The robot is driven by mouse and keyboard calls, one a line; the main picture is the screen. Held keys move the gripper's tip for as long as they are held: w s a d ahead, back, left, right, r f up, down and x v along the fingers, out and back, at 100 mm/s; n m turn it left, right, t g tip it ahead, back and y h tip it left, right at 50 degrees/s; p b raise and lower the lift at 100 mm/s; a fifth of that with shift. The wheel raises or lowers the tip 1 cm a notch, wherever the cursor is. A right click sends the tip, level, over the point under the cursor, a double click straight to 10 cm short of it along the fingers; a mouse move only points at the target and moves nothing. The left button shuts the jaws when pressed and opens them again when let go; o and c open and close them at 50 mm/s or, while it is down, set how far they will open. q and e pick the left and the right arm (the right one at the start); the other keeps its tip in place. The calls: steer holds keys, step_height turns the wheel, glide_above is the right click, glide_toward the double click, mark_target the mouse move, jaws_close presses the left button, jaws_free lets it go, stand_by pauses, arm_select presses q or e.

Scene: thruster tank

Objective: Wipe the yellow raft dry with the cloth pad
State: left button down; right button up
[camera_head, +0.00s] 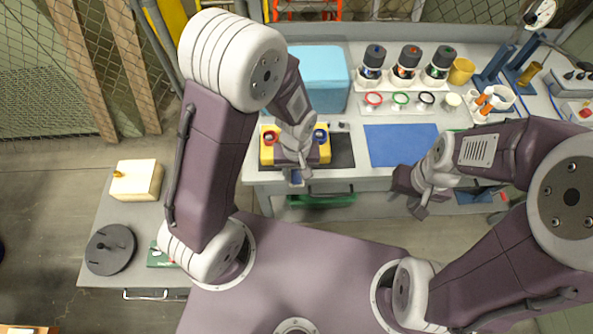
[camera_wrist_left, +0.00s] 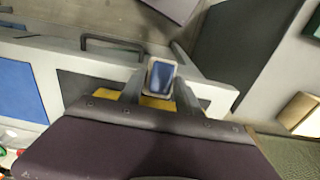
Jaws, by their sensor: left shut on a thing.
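The yellow raft (camera_head: 267,154) sits on a black mat at the left part of the bench, with a red ring and a blue ring at its sides. My left gripper (camera_head: 297,177) is over the raft's near edge and hides its middle. It is shut on the cloth pad (camera_wrist_left: 160,77), a small blue pad with a pale rim, held between the two fingers. Yellow parts of the raft (camera_wrist_left: 158,102) show behind the pad in the left wrist view. I cannot tell whether the pad touches the raft. My right gripper (camera_head: 420,207) hangs before the bench front; its jaw state is unclear.
A light blue tank (camera_head: 320,75) stands behind the raft. A blue mat (camera_head: 400,145) lies clear to the right. Bottles in a rack, coloured rings and a yellow cup (camera_head: 461,70) stand at the back. A side cart (camera_head: 115,210) is at the left.

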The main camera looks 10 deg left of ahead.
arm_select(q)
steer(key=c, duration=1.8)
jaws_free()
steer(key=shift+d, duration=0.1)
steer(key=shift+c, duration=0.8)
steer(key=shift+w+a, duration=0.25)
steer(key=shift+w, duration=0.55)
steer(key=shift+d, duration=0.1)
steer(key=shift+w+d+p, duration=0.3)
steer(key=shift+d+p, duration=0.05)
steer(key=shift+d, duration=0.6)
steer(key=shift+w+d, duration=0.2)
steer(key=shift+d, duration=0.35)
steer(key=shift+w+d, duration=0.15)
steer(key=shift+d, duration=0.35)
